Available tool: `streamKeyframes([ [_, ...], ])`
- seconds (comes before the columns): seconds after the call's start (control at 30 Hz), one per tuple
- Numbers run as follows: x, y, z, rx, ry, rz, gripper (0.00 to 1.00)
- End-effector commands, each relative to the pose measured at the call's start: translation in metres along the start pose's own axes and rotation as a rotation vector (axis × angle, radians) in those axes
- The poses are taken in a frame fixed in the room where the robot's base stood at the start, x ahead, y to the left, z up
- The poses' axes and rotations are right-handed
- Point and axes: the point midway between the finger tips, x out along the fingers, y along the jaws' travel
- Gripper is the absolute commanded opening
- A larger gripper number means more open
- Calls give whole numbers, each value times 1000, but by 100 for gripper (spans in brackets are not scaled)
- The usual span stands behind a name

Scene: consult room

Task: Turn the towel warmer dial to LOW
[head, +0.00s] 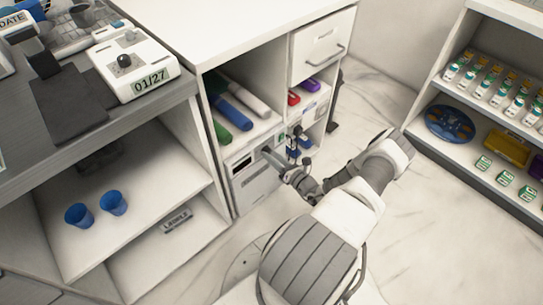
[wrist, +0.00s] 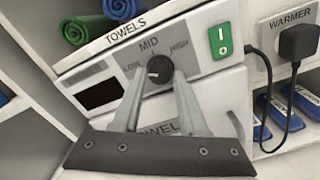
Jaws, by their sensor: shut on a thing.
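The towel warmer (wrist: 205,88) is a light grey unit under a shelf edge marked TOWELS. Its dial (wrist: 159,68) is a dark round knob with a pale pointer mark. LOW is printed left of the dial, MID above it and HIGH to the right. The pointer's exact direction is hard to read. My gripper (wrist: 158,82) has its two fingers on either side of the dial and is shut on it. In the head view the towel warmer (head: 258,187) sits low in the cabinet, and my gripper (head: 284,168) reaches its front; the dial is hidden there.
A green switch (wrist: 221,40) is right of the dial. A black plug (wrist: 298,42) with a hanging cable is further right, by the WARMER label. Rolled towels (head: 236,105) lie on the shelf above. Open floor (head: 400,240) lies right of my arm.

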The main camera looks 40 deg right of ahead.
Motion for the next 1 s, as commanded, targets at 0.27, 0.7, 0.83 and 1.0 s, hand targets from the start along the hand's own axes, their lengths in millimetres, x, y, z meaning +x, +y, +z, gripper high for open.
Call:
streamKeyframes([
  [0.27, 0, -1, 1, -1, -2, -1, 69],
  [0.7, -10, 0, 1, 1, 0, -2, 71],
  [0.83, -32, 0, 2, 2, 0, -4, 71],
  [1.0, -74, 0, 3, 0, -1, -4, 71],
])
